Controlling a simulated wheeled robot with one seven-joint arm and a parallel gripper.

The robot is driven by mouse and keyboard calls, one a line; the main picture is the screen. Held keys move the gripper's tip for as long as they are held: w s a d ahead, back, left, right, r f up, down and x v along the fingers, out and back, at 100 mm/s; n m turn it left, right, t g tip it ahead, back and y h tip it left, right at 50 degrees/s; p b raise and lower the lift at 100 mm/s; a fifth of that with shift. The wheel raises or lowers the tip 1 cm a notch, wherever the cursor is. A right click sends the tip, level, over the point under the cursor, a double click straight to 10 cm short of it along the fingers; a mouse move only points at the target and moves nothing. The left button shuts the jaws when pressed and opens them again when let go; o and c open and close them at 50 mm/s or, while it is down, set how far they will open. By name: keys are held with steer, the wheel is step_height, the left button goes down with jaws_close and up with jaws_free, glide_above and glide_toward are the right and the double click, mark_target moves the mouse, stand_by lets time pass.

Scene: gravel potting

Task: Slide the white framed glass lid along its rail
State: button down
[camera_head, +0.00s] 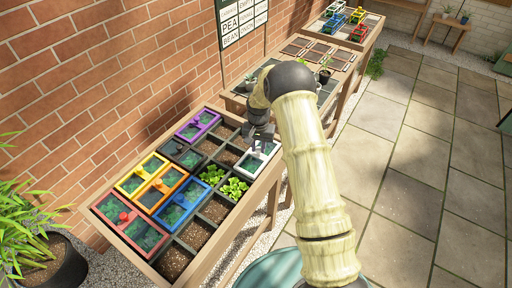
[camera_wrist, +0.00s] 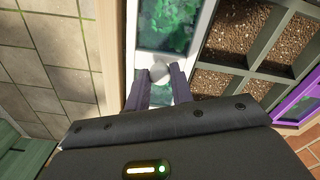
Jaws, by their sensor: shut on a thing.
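The white framed glass lid (camera_head: 246,167) lies at the right side of the wooden planter bench, with green plants under its glass. It also shows in the wrist view (camera_wrist: 205,30), with a round pale knob (camera_wrist: 159,72) on its crossbar. My gripper (camera_wrist: 158,84) is shut on this knob, its two dark fingers on either side of it. In the head view my gripper (camera_head: 258,150) reaches down over the lid and hides part of it. The rail under the lid is hard to make out.
Other lids, purple (camera_head: 197,125), black (camera_head: 182,153), yellow (camera_head: 143,174), orange (camera_head: 159,187), blue (camera_head: 182,203) and red (camera_head: 128,228), lie on the same bench. Open soil cells (camera_wrist: 237,50) lie beside the white lid. A brick wall stands behind.

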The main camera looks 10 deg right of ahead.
mark_target(260, 148)
steer(key=c, duration=1.6)
jaws_free()
steer(key=shift+w+r, duration=0.15)
steer(key=shift+w, duration=0.1)
steer(key=o, duration=0.4)
steer(key=shift+d, duration=0.15)
steer(key=shift+c, duration=0.2)
steer(key=shift+o, duration=0.2)
steer(key=shift+d, duration=0.1)
steer(key=shift+s, duration=0.1)
step_height(260, 148, up, 17)
steer(key=b, duration=0.2)
steer(key=shift+r, duration=0.1)
steer(key=s+d+r+n+t+p, duration=0.1)
steer(key=s+n, duration=0.1)
steer(key=s, duration=1.2)
steer(key=s+d+r+n+t+p, duration=0.1)
steer(key=s+d+n, duration=0.1)
steer(key=s, duration=1.2)
steer(key=shift+s+t, duration=0.25)
steer(key=shift+t, duration=0.15)
